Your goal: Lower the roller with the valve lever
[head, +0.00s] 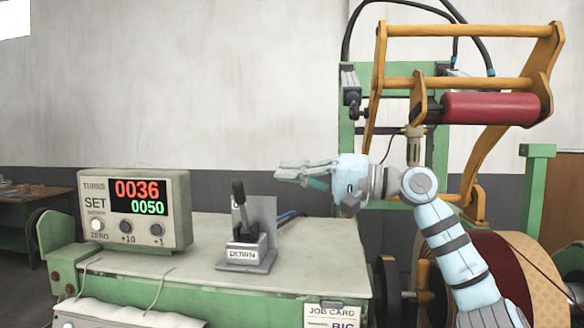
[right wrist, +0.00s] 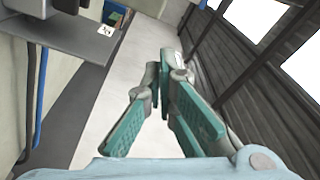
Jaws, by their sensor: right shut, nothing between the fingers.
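The valve lever (head: 240,207) is a black-knobbed handle standing nearly upright on a small grey base labelled DOWN (head: 243,254), on the green bench. A grey plate (head: 265,218) stands just behind it. The red roller (head: 490,108) hangs in an orange frame (head: 460,30) at the upper right, well above the coil (head: 538,275). My right gripper (head: 278,172) is shut and empty, pointing left, to the right of the lever knob and slightly above it, apart from it in the picture. Its teal fingers (right wrist: 162,72) also show in the right wrist view. My left gripper is out of view.
A counter box (head: 133,210) reading 0036 and 0050 stands on the bench's left. A job card (head: 331,314) hangs on the bench front. Black and blue hoses run behind. The bench top (head: 325,255) right of the lever is clear.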

